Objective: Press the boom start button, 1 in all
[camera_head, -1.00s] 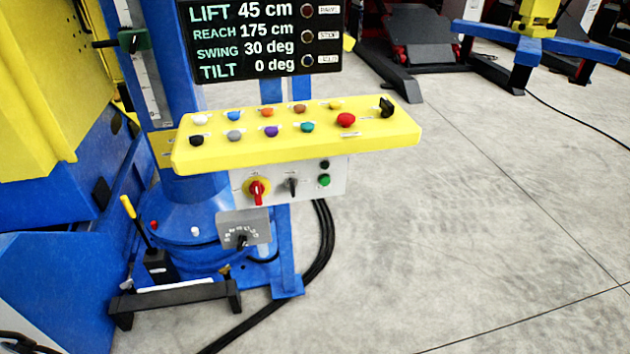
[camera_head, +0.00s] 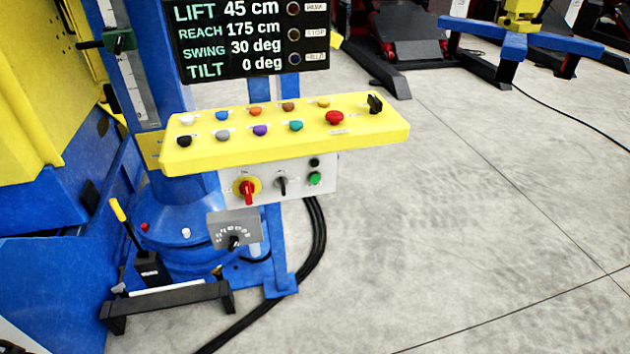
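A yellow control panel (camera_head: 220,150) stands on a blue post in the middle left, with small buttons in white, blue, orange, brown, yellow, black, grey, purple and teal. A larger red button (camera_head: 334,117) sits at its right. Below it, a white box (camera_head: 262,184) carries a red-and-yellow rotary switch (camera_head: 247,190), a black selector (camera_head: 281,184), a black button (camera_head: 314,162) and a green button (camera_head: 315,178). The labels are too small to read, so I cannot tell which one is the boom start button. My gripper is not in view.
A display (camera_head: 240,42) above the panel reads lift 45 cm, reach 175 cm, swing 30 deg, tilt 0 deg. A black foot bar (camera_head: 165,302) and cables (camera_head: 316,245) lie on the floor below. The concrete floor (camera_head: 450,220) at right is clear.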

